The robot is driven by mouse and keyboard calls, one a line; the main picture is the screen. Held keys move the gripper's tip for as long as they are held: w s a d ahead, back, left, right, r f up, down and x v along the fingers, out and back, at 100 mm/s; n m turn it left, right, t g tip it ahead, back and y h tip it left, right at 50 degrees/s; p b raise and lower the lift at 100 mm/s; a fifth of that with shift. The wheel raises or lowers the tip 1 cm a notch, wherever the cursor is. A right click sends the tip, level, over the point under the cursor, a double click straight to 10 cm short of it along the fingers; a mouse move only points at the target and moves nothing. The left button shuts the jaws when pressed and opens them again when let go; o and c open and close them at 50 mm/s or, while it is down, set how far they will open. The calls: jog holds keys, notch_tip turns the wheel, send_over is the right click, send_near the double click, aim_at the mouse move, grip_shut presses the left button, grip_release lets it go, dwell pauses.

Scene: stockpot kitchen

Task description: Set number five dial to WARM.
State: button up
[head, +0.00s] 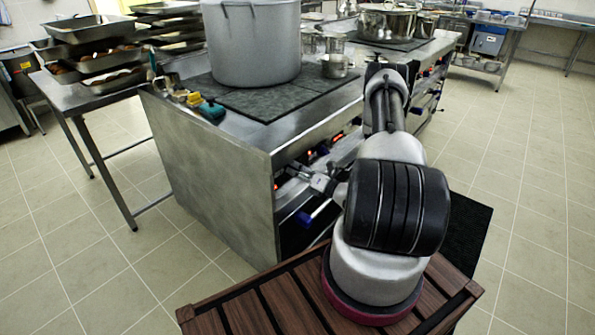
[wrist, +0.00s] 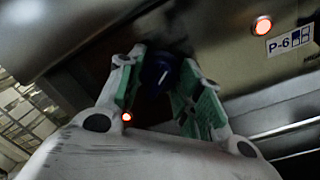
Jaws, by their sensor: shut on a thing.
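A dark blue dial (wrist: 157,74) with a pale pointer line sits on the stove's front panel in the wrist view. My gripper (wrist: 161,86) is shut on it, with a green-padded finger on each side. The dial's number and its setting marks are hidden or too dark to read. A P-6 label (wrist: 290,41) shows at the right, beside a lit red lamp (wrist: 261,25). In the head view my gripper (head: 308,177) is at the front panel of the steel stove (head: 222,165), and the dial is too small to make out there.
A large stockpot (head: 253,45) stands on the stove top. A blue oven handle (head: 312,217) juts out below my gripper. Several red lamps line the panel. A steel table with trays (head: 95,60) stands at the left.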

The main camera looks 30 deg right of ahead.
jog(key=o, duration=1)
jog(key=shift+o, duration=0.2)
jog(key=shift+s, duration=0.1)
jog(key=v, duration=1.1)
jog(key=shift+s+d, duration=0.25)
jog(key=shift+s, duration=0.1)
jog(key=shift+f, duration=0.15)
